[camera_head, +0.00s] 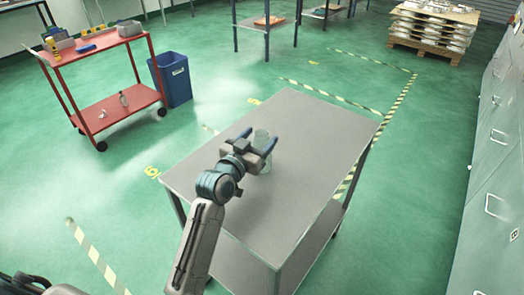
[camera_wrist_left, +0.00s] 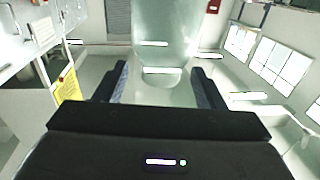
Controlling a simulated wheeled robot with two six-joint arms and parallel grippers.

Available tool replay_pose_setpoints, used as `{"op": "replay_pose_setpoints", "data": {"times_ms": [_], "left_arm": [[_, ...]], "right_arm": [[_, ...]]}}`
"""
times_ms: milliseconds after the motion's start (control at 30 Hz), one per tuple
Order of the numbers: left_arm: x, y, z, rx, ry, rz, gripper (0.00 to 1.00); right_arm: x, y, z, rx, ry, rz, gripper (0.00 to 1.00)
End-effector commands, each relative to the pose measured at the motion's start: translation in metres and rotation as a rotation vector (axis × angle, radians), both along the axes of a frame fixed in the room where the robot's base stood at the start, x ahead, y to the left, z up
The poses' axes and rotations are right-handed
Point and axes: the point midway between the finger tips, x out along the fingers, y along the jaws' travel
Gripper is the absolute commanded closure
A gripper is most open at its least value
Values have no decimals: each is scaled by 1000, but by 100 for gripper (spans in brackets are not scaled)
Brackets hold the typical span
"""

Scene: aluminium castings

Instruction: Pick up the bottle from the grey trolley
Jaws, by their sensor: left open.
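The grey trolley (camera_head: 300,125) stands in the middle of the head view with a bare flat top. A clear, pale bottle (camera_head: 262,143) stands upright on it, partly hidden by my gripper. My left gripper (camera_head: 256,141) is open, with its blue-tipped fingers at either side of the bottle. In the left wrist view the see-through bottle (camera_wrist_left: 166,38) rises in front of the palm, between the two fingers of the left gripper (camera_wrist_left: 162,88). I cannot tell whether either finger touches it. My right gripper is not in view.
The rest of the trolley top is clear. A red trolley (camera_head: 100,45) with small items stands at the back left, beside a blue bin (camera_head: 174,79). Grey cabinets (camera_head: 490,150) line the right side. A loaded pallet (camera_head: 425,45) is at the back right.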

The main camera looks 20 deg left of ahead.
Motion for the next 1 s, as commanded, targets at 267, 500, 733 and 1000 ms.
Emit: {"op": "replay_pose_setpoints", "data": {"times_ms": [267, 500, 733, 1000], "left_arm": [[37, -6, 1, -1, 1, 0, 37], [39, -7, -1, 0, 0, 0, 37], [39, -7, -1, -1, 1, 0, 76], [39, -7, -1, -1, 1, 0, 97]], "right_arm": [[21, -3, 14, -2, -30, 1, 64], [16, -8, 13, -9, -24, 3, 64], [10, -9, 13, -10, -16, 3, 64], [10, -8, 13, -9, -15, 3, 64]]}}
